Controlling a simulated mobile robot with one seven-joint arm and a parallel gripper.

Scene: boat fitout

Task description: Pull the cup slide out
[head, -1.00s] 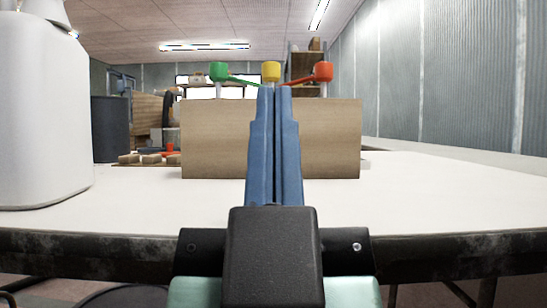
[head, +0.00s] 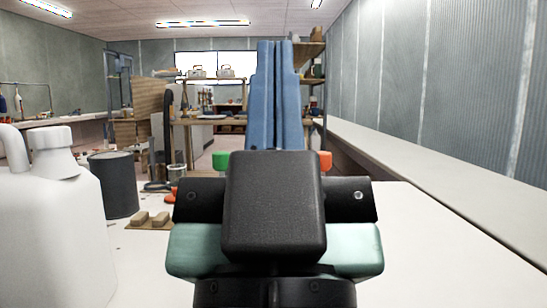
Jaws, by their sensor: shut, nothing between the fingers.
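My gripper (head: 275,45) has two blue fingers side by side, shut with nothing between them. The wooden block under these knobs is hidden behind my gripper. I cannot make out a cup slide in this view.
A white jug (head: 50,230) stands at the near left of the table, with a dark grey can (head: 112,185) behind it. Small wooden blocks (head: 150,219) lie on a board. The table is clear on the right, towards the corrugated wall (head: 430,80).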

